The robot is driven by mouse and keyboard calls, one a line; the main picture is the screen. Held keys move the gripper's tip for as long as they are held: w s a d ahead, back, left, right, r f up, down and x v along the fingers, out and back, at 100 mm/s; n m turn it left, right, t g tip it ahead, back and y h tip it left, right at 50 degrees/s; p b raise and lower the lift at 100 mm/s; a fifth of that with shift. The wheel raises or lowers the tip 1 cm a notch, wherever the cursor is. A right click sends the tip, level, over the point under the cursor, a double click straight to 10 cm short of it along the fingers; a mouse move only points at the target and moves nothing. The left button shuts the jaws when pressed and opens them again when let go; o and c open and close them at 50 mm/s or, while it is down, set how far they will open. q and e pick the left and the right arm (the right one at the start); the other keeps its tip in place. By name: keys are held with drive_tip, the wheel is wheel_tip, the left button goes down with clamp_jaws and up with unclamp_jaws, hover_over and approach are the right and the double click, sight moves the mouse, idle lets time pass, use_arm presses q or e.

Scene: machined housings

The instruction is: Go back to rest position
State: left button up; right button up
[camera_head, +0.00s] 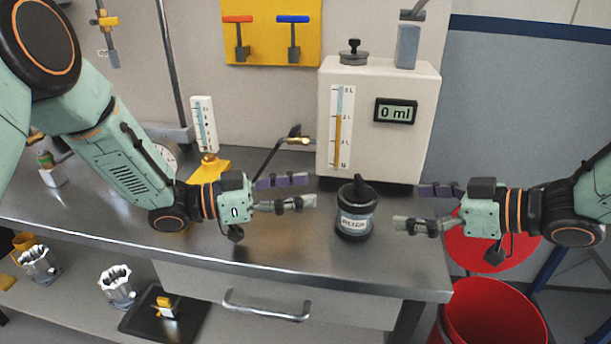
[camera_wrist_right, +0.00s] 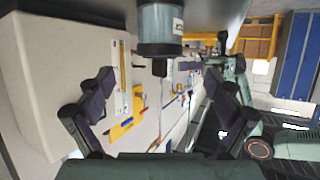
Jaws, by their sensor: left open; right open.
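My left gripper (camera_head: 284,192) is open and empty above the metal bench, to the left of a dark canister (camera_head: 354,226) with a white label. My right gripper (camera_head: 424,206) is open and empty to the right of the canister, near the bench's right end. The canister stands upright on the bench between the two grippers, apart from both. In the right wrist view, the canister (camera_wrist_right: 160,28) appears at the top centre, beyond the open fingers (camera_wrist_right: 162,108).
A white dispenser (camera_head: 384,152) reading "0 ml" stands behind the canister, with a brass nozzle (camera_head: 298,140) on its left. A small gauge (camera_head: 204,124) on a yellow base is behind my left arm. Red bins (camera_head: 492,312) are at right. Metal housings (camera_head: 117,284) sit on the lower shelf.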

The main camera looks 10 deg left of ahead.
sight(357, 203)
idle(0.3)
drive_tip(key=x, duration=1.1)
drive_tip(key=shift+w+a+f, duration=0.1)
drive_tip(key=shift+w+a, duration=0.05)
drive_tip(key=shift+a, duration=0.2)
drive_tip(key=shift+w+a, duration=0.1)
drive_tip(key=shift+a, duration=0.05)
use_arm(q)
drive_tip(key=x, duration=0.3)
drive_tip(key=shift+a, duration=0.1)
